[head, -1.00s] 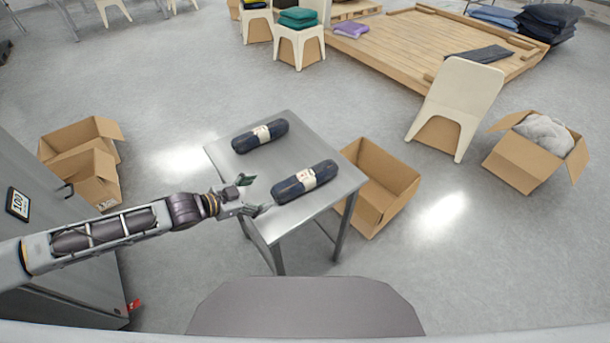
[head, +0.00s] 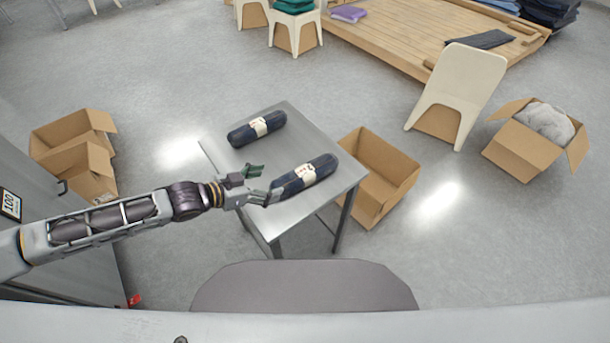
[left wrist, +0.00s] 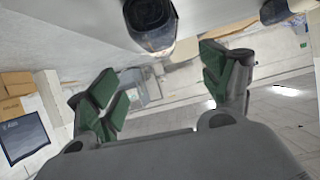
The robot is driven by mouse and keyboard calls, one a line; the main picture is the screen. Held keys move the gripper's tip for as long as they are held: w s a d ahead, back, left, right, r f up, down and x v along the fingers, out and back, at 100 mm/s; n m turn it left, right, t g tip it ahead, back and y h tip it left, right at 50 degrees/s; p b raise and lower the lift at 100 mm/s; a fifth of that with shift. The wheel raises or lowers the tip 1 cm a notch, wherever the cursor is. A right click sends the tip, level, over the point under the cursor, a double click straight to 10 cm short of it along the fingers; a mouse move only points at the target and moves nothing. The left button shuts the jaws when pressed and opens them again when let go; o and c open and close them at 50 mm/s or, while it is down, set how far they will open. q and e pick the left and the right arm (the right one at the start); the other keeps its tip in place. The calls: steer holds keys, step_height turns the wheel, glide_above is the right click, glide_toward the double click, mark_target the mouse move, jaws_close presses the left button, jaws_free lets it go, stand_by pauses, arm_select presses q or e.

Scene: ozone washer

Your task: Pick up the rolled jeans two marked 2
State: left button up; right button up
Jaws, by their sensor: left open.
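Two dark blue rolled jeans with white paper bands lie on a small metal table (head: 228,165). One roll (head: 272,121) is at the back left, the other roll (head: 325,163) at the front right. The band marks are too small to read surely. My left gripper (head: 262,183) is open and empty at the table's left edge, its fingertips by the near end of the front roll. In the left wrist view the open green-padded fingers (left wrist: 163,82) show, with one roll's end (left wrist: 150,14) at the top, beyond and between them. My right gripper is not in view.
An open cardboard box (head: 380,182) stands right of the table, another (head: 535,150) holds a grey bundle. More boxes (head: 80,160) stand at left, beside a grey cabinet (head: 60,225). A white chair (head: 465,85) and wooden platform (head: 415,30) are behind.

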mark_target(299, 174)
arm_select(q)
steer(key=shift+w, duration=0.1)
stand_by(0.5)
steer(key=shift+x, duration=4.3)
steer(key=shift+x, duration=2.6)
steer(key=shift+d, duration=0.1)
steer(key=c, duration=1.4)
steer(key=shift+r, duration=0.15)
steer(key=shift+r, duration=4.95)
